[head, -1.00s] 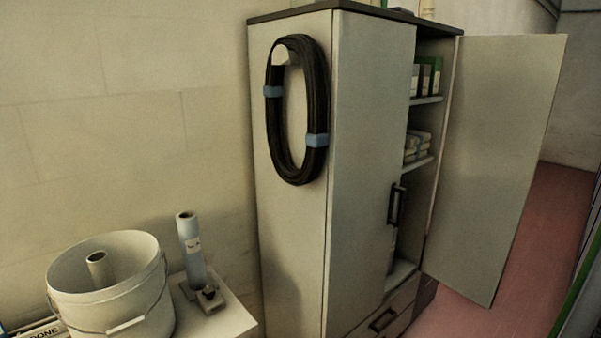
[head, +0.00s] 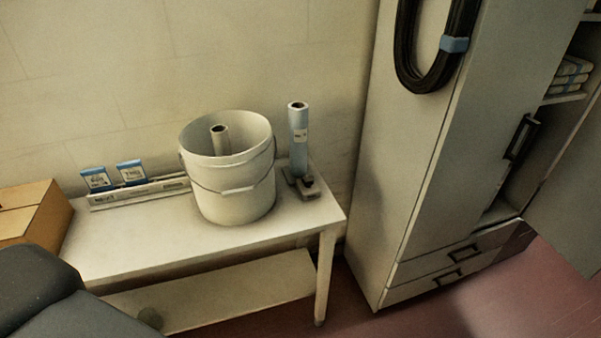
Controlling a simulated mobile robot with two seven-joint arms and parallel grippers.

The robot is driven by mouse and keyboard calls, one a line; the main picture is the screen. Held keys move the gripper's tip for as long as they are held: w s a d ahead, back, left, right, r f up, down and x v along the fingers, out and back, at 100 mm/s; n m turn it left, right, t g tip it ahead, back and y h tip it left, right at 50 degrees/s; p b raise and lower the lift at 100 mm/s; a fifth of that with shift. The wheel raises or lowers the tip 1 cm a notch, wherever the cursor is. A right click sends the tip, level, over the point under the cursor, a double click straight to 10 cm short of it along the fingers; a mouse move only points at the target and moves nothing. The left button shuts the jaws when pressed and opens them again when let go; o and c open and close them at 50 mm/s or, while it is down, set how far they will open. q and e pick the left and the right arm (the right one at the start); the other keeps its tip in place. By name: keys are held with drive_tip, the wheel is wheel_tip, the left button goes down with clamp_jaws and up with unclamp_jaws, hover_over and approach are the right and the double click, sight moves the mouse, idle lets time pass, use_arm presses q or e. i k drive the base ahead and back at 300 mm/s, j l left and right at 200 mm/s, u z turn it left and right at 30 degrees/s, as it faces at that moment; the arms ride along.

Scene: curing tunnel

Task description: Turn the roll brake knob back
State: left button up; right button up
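A small dark knob (head: 308,181) sits on a grey base block (head: 309,193) at the right end of the white table. It is likely the roll brake knob, but its turn position is too small to read. An upright light-blue roll (head: 299,142) with a white label stands just behind it on the same base. Neither of my grippers is in view.
A white bucket (head: 229,188) with a tube (head: 220,140) inside stands left of the roll on the table (head: 150,240). A cardboard box (head: 30,212) is at the left. A cabinet (head: 420,170) with an open door stands right.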

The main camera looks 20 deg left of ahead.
sight(308, 179)
drive_tip(key=i+l+u, duration=0.3)
drive_tip(key=l, duration=0.25)
drive_tip(key=i+l+u, duration=0.35)
drive_tip(key=l, duration=0.3)
